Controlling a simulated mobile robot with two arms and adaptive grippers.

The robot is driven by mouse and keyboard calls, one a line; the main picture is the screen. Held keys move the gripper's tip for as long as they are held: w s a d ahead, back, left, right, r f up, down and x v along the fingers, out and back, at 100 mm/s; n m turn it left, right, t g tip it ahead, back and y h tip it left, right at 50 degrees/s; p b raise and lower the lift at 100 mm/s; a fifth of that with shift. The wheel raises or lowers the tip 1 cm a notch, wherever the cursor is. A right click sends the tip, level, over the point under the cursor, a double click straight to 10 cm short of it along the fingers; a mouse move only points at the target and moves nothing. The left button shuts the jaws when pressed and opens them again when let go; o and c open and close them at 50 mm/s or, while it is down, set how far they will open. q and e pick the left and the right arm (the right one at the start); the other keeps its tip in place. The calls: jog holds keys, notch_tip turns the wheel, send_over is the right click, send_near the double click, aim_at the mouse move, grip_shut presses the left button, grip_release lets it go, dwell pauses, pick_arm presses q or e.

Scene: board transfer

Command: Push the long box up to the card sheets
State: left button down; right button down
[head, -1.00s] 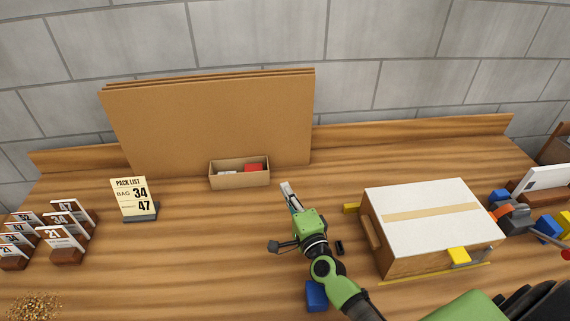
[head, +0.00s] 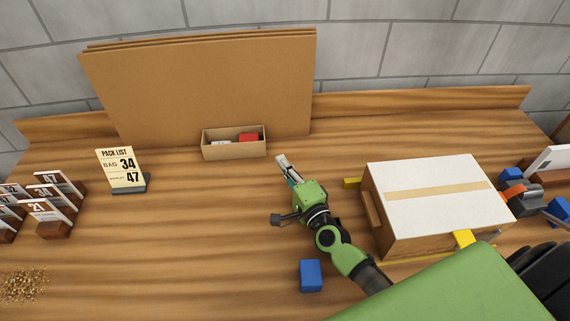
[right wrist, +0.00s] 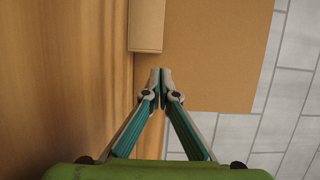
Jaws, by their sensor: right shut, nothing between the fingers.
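A long open cardboard box (head: 233,149) holds a red item and a whitish item. It stands at the foot of the brown card sheets (head: 205,85), which lean on the back wall. Whether box and sheets touch, I cannot tell. My right gripper (head: 281,158) is shut and empty, just right of the box and apart from it. In the right wrist view the shut fingertips (right wrist: 160,76) are near the end of the box (right wrist: 146,26), with the card sheets (right wrist: 212,60) beyond. My left gripper is not in view.
A white-topped carton (head: 435,195) stands right of my right arm. A blue block (head: 311,276) lies in front. A pack list sign (head: 122,170) and several number cards (head: 48,200) stand at left. The wooden table between sign and arm is clear.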

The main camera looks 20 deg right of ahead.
aim_at(263, 142)
jog(key=w, duration=0.7)
jog(key=shift+a, duration=0.2)
jog(key=shift+w+a, duration=0.45)
jog(key=shift+a, duration=0.2)
jog(key=shift+a+r, duration=0.2)
jog(key=shift+s+f, duration=0.15)
jog(key=shift+s, duration=0.1)
jog(key=shift+s+d, duration=0.15)
jog(key=shift+s, duration=1.6)
jog(key=shift+s+d, duration=0.1)
jog(key=shift+s, duration=1.65)
